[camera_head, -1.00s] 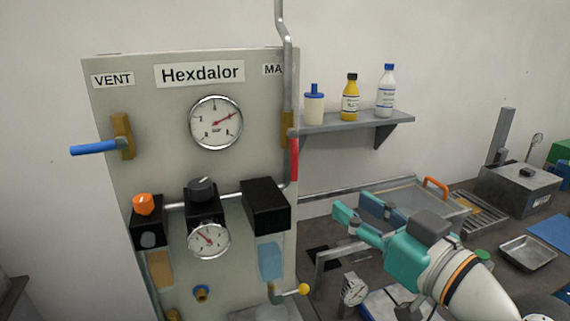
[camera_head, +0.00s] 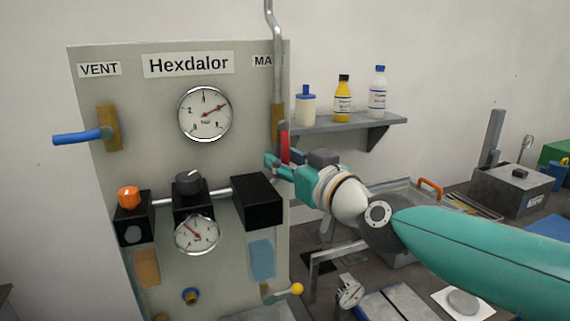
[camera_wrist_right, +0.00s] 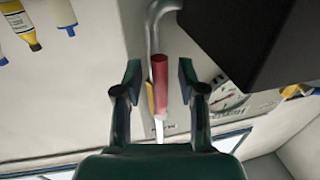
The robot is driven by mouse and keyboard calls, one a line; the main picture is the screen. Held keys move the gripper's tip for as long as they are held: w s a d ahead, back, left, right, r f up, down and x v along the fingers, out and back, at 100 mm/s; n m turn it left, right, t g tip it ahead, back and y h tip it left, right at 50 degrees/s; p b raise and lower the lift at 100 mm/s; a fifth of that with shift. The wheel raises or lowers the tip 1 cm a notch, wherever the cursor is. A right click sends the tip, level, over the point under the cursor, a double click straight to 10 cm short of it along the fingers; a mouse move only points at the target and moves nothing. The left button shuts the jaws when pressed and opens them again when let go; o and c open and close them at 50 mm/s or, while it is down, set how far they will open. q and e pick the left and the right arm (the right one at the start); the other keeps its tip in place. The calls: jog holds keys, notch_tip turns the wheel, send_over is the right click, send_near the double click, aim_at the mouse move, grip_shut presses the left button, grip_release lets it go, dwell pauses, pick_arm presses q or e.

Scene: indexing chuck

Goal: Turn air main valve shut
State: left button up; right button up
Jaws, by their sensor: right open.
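The main valve has a red lever (camera_head: 285,145) and a brass body (camera_head: 276,124) at the right edge of the panel, by the partly hidden "MA" label (camera_head: 262,61). The lever hangs down, in line with the pipe. My right gripper (camera_head: 273,168) is open at the lever's lower part. In the right wrist view the red lever (camera_wrist_right: 159,82) shows in the gap between the two open fingers (camera_wrist_right: 160,78), with neither finger visibly touching it. My left gripper is not in view.
The vent valve's blue lever (camera_head: 78,138) points left. A black box (camera_head: 257,202) on the panel sits close below and left of my right gripper. A shelf (camera_head: 350,124) with several bottles is behind it. Gauges (camera_head: 204,114) and a regulator knob (camera_head: 188,182) are further left.

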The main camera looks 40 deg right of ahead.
jog(key=shift+w, duration=0.15)
grip_shut()
jog(key=shift+d, duration=0.15)
dwell(0.4)
